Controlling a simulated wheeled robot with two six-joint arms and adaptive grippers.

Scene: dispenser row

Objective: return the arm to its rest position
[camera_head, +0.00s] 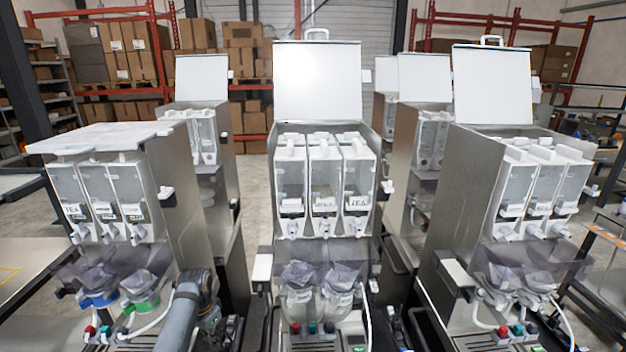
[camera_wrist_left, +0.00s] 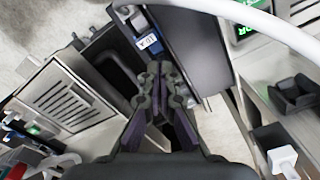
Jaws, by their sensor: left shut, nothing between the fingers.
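My left arm rises from the bottom edge in the head view, in front of the gap between the left and middle dispensers. It bends over at a grey joint, and my left gripper (camera_head: 211,326) hangs dark and small below it. In the left wrist view my left gripper (camera_wrist_left: 160,70) shows its two dark fingers with the tips together, shut and empty. Below the fingertips lie dark machine parts and a labelled box end (camera_wrist_left: 148,42). My right gripper is in neither view.
The left dispenser (camera_head: 185,205), middle dispenser (camera_head: 325,185) with its white lid up, and right dispenser (camera_head: 480,195) stand close in a row. A white hose (camera_wrist_left: 260,20) and slotted metal tray (camera_wrist_left: 55,100) lie near the left gripper. Narrow floor gaps separate the machines.

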